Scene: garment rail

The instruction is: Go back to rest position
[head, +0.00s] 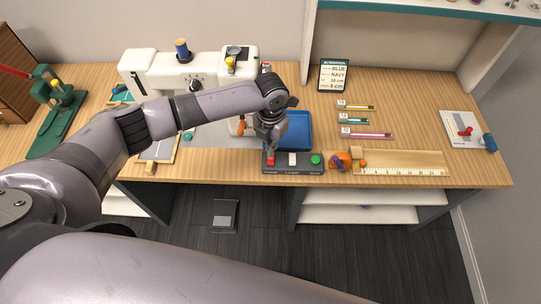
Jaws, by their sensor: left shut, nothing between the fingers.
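My left gripper (269,150) is shut and empty. It points down at the red button (270,160) on a dark control panel (281,169) at the table's front edge. I cannot tell whether the fingertips touch the button. The panel also has a white switch (292,159) and a green button (316,160). My left arm reaches across from the left, in front of the sewing machine. Another large arm link of mine crosses the bottom of the view, and my right gripper is not in view.
A white sewing machine (150,68) stands behind my left arm. A blue tray (297,128) lies just behind the panel. A wooden ruler (400,170) and small coloured pieces (341,160) lie to the right. A sign (333,76) stands at the back. A pedal (224,215) is on the floor.

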